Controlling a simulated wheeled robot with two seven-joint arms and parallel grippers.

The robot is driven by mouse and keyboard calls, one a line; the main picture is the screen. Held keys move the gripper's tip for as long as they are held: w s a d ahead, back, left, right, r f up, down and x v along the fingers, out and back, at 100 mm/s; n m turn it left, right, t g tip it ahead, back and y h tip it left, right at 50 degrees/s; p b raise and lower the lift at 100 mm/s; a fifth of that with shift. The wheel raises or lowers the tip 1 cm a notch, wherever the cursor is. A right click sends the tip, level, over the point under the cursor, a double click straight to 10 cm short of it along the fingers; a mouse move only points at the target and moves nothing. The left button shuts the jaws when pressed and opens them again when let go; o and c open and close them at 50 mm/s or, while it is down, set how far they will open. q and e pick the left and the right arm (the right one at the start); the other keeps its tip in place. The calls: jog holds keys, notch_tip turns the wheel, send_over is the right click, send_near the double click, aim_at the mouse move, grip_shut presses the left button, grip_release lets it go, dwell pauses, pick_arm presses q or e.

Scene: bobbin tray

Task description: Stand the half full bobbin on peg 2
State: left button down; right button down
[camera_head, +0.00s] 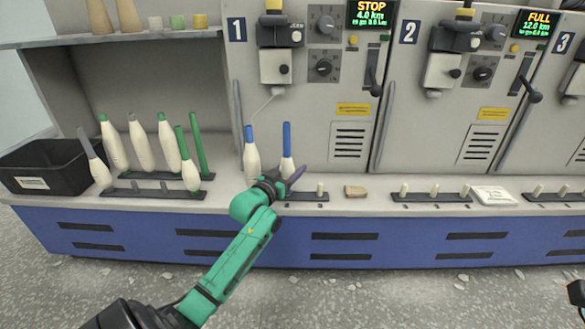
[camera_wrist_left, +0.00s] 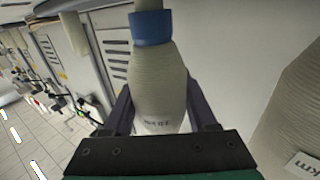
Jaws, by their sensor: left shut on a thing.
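My left gripper (camera_head: 287,181) is shut on a cream bobbin with a blue tube top (camera_head: 287,150), upright at the left part of the front peg rail (camera_head: 308,197). In the left wrist view this bobbin (camera_wrist_left: 160,85) stands between the two dark fingers, with a small printed label low on it that is hard to read. Its foot is hidden by the gripper in the head view, so I cannot tell whether it sits on a peg. A bare peg (camera_head: 320,188) stands to its right.
A fuller blue-topped bobbin (camera_head: 251,160) stands close on the left. Green-topped bobbins (camera_head: 168,148) and a black bin (camera_head: 45,170) are farther left. A brown block (camera_head: 355,191), a rail with bare pegs (camera_head: 432,197) and a white packet (camera_head: 493,196) lie to the right.

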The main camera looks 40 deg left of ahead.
pick_arm(q)
jog(key=shift+f, duration=0.45)
jog(key=shift+c, duration=2.4)
grip_release()
